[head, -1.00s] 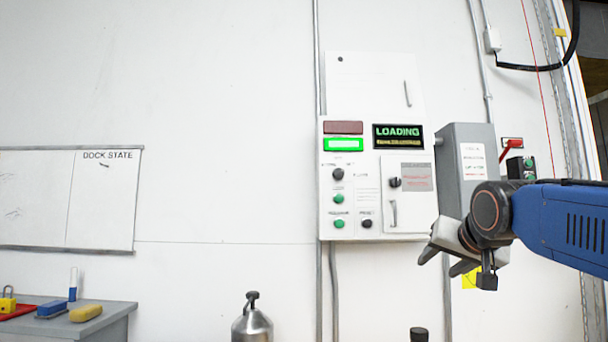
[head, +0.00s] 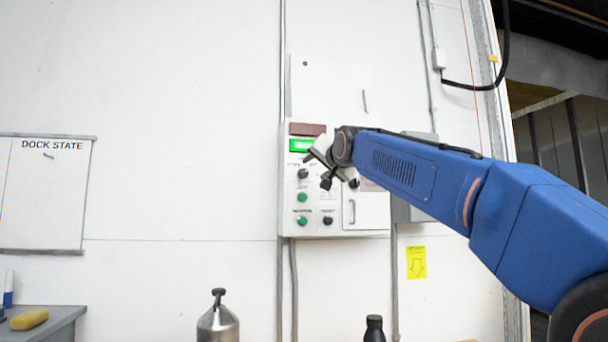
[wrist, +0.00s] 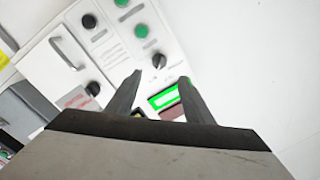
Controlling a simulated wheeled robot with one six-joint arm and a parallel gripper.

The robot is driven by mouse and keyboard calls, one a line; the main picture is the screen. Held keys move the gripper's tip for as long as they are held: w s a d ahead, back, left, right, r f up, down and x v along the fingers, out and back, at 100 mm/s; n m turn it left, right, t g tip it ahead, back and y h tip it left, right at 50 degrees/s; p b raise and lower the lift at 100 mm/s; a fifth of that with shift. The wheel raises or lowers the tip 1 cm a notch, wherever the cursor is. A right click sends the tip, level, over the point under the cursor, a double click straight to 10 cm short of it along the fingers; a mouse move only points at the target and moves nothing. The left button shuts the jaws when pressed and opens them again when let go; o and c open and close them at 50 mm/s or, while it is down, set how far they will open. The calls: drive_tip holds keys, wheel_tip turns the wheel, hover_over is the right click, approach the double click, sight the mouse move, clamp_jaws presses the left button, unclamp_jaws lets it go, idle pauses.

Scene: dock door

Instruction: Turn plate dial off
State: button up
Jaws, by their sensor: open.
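A grey-white control panel (head: 312,228) hangs on the wall. On its inset door, a black dial (head: 354,183) shows just under my arm; in the wrist view this dial (wrist: 93,88) sits beside a label with red print. A second black knob (head: 303,174) is in the panel's left column, and this knob (wrist: 159,61) shows just beyond my fingertips in the wrist view. I cannot tell from the pictures which is called the plate dial. My gripper (head: 312,158) is open and empty in front of the panel's upper left part.
A lit green indicator (head: 300,145) is beside my gripper. Green buttons (head: 302,197) and a door handle (head: 352,211) are below. A grey box (head: 405,212) is partly behind my arm. A steel canister (head: 218,323) and a dark bottle (head: 374,328) stand low in front.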

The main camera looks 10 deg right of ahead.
sight(305, 173)
drive_tip(key=w, duration=1.2)
drive_tip(key=shift+a, duration=0.4)
drive_tip(key=c, duration=1)
